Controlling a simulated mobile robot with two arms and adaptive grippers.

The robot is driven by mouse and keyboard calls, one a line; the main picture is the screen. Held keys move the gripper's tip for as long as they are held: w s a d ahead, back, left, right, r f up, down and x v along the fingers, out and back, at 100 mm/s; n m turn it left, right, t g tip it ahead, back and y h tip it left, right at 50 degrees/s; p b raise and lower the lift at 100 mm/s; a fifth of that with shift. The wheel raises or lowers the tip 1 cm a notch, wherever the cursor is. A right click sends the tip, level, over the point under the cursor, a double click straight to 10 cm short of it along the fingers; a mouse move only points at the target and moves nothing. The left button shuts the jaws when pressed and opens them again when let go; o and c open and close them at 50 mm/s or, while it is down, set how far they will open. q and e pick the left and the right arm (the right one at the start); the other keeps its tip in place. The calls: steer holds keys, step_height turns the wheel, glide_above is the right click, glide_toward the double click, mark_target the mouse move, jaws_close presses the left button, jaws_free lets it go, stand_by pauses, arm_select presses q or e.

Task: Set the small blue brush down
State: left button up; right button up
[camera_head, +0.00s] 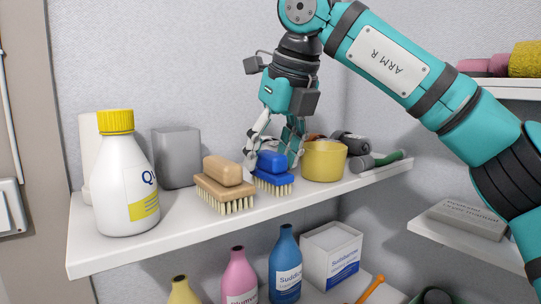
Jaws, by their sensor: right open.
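The small blue brush (272,181) rests on the white shelf (160,243), bristles down, with its blue handle on top. My right gripper (272,160) is over the brush, its fingers around or just behind the handle. The fingers are open. Part of the brush is hidden near the fingertips, and I cannot tell whether they touch it. My left gripper is not in view.
A tan brush (225,190) stands close to the left, a yellow cup (324,161) close to the right. Dark cylindrical items (350,143) lie behind the cup. Bottles and a box (330,252) are below.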

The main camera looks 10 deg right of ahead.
steer(key=v, duration=1.1)
steer(key=shift+r+p, duration=0.2)
steer(key=shift+p, duration=0.25)
